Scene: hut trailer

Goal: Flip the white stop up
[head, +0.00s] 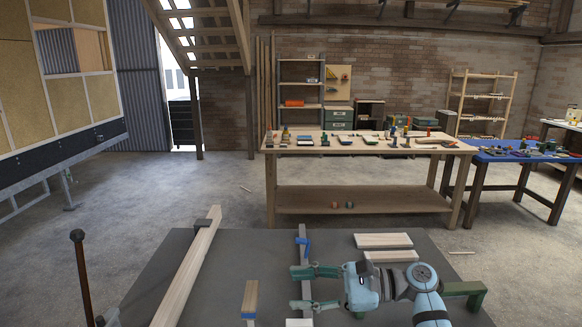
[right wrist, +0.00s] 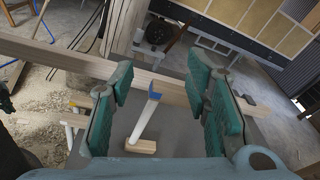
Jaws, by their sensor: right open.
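My right gripper (head: 314,287) is open over the grey bench top (head: 200,275), its fingers pointing left in the head view. In the right wrist view its green fingertips (right wrist: 165,88) are apart with nothing between them. Beyond them a narrow whitish bar (right wrist: 143,121) with a blue end slants up from a small wooden block (right wrist: 140,147). This may be the white stop, but I cannot tell for certain. In the head view a small upright wooden piece (head: 250,299) with a blue edge stands left of the gripper. My left gripper is not in view.
A long wooden beam (head: 186,270) lies along the bench's left side. A grey rail (head: 303,258) with a blue clamp (head: 304,241) is just beyond the gripper. A long wooden table (head: 360,146) with small items stands behind, across open floor.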

